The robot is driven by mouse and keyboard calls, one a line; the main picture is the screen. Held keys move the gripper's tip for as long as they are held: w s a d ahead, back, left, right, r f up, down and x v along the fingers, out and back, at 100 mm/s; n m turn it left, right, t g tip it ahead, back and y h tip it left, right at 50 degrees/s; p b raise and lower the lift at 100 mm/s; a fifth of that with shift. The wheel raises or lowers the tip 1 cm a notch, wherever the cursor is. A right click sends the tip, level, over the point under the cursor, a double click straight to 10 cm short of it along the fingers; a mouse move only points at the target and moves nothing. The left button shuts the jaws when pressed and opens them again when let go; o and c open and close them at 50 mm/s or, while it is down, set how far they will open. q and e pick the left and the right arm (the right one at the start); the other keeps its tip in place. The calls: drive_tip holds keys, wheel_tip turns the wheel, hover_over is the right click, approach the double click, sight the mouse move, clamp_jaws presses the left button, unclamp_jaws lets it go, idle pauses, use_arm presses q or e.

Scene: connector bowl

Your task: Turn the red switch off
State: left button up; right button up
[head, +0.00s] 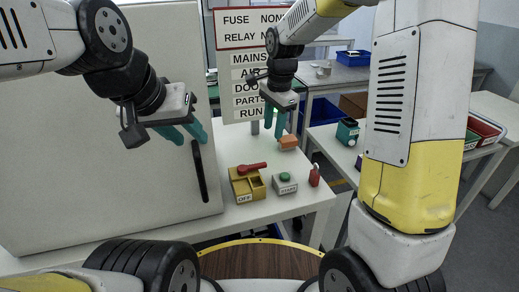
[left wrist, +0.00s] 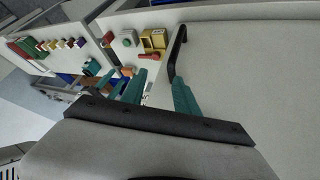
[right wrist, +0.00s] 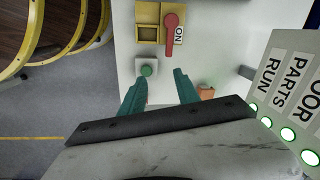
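The red switch is a red lever (head: 251,168) on a yellow box (head: 240,188) on the white table. The lever lies along the box's far side, and an OFF label (head: 244,199) is on the near side. In the right wrist view the red lever (right wrist: 171,36) lies beside an ON label (right wrist: 180,34). My right gripper (head: 275,132) is open and empty above the table, beyond the box. The left wrist view shows the lever (left wrist: 149,56) too.
A green button box (head: 285,183) and a red bottle-like item (head: 314,175) stand right of the switch box. An orange block (head: 288,142) lies behind. The cabinet's black handle (head: 199,171) is close left. A labelled sign (head: 250,75) stands at the back.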

sight(259, 164)
drive_tip(key=w+a+f+m, duration=0.1)
drive_tip(key=f, duration=0.1)
drive_tip(key=w+a+f+m, duration=0.1)
drive_tip(key=f, duration=0.2)
drive_tip(key=w+a+f+m+g, duration=0.1)
drive_tip(key=a+f, duration=0.1)
drive_tip(key=f, duration=0.1)
drive_tip(key=shift+w+a+f+h, duration=0.15)
drive_tip(key=shift+w+h, duration=0.1)
drive_tip(key=shift+h, duration=0.15)
wheel_tip(259, 164, down, 8)
clamp_jaws()
idle(0.9)
